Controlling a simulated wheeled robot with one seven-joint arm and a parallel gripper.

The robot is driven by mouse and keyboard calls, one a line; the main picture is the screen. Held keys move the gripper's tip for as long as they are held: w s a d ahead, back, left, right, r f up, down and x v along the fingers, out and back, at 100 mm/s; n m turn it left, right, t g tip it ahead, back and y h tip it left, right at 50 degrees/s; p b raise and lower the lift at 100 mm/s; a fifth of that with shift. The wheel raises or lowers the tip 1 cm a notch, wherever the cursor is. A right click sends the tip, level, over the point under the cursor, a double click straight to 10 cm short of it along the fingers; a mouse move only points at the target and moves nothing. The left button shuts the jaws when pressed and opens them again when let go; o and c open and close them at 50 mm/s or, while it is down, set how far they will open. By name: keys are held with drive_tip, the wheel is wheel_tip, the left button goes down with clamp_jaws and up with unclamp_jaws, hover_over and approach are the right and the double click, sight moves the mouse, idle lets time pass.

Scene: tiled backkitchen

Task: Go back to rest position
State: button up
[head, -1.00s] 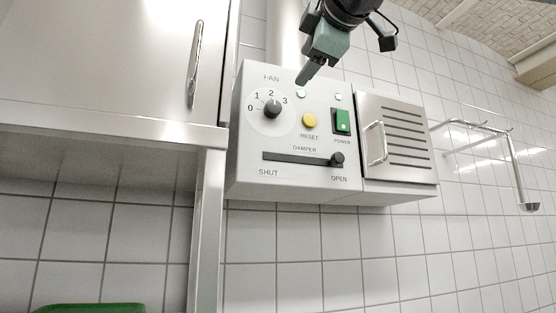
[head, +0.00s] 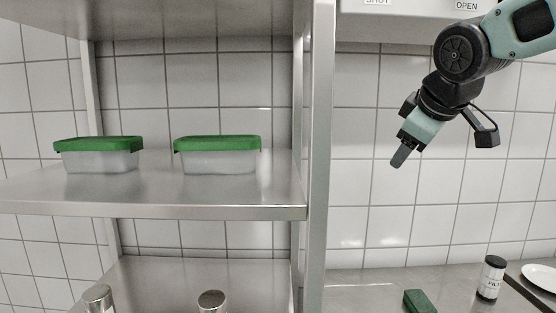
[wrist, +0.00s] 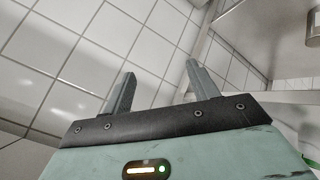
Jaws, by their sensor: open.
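My gripper (head: 399,158) hangs in front of the tiled wall, to the right of the steel shelf post in the head view. It points down and to the left, above the counter and clear of everything. In the wrist view my gripper (wrist: 158,92) shows two grey fingers set apart with nothing between them, so it is open and empty. Behind the fingers are white wall tiles.
A steel shelf (head: 160,208) bears two green-lidded boxes (head: 98,160) (head: 217,162). Two metal-topped containers (head: 97,296) (head: 212,300) stand lower. The counter (head: 350,290) holds a green block (head: 418,301), a labelled bottle (head: 490,278) and a white plate (head: 541,277). The fan control box (head: 415,8) hangs above.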

drive_tip(key=s+d+f+m+g, duration=0.25)
drive_tip(key=s+f, duration=0.35)
drive_tip(key=f, duration=0.3)
drive_tip(key=s+d+f+m+g, duration=0.25)
drive_tip(key=s+f+m, duration=0.2)
drive_tip(key=f, duration=0.55)
drive_tip(key=s+d+f+m+g, duration=0.1)
drive_tip(key=s+d+f+m, duration=0.15)
drive_tip(key=s+f, duration=0.55)
drive_tip(key=s+a+n+g, duration=0.1)
drive_tip(key=s+a+n, duration=0.3)
drive_tip(key=a, duration=0.5)
drive_tip(key=s+a+r+n+g, duration=0.1)
drive_tip(key=s+a+n+g, duration=0.1)
drive_tip(key=s+a+n, duration=0.2)
drive_tip(key=s+a, duration=0.3)
drive_tip(key=a, duration=0.2)
drive_tip(key=shift+s+y, duration=0.2)
drive_tip(key=shift+y, duration=0.2)
drive_tip(key=shift+r, duration=0.1)
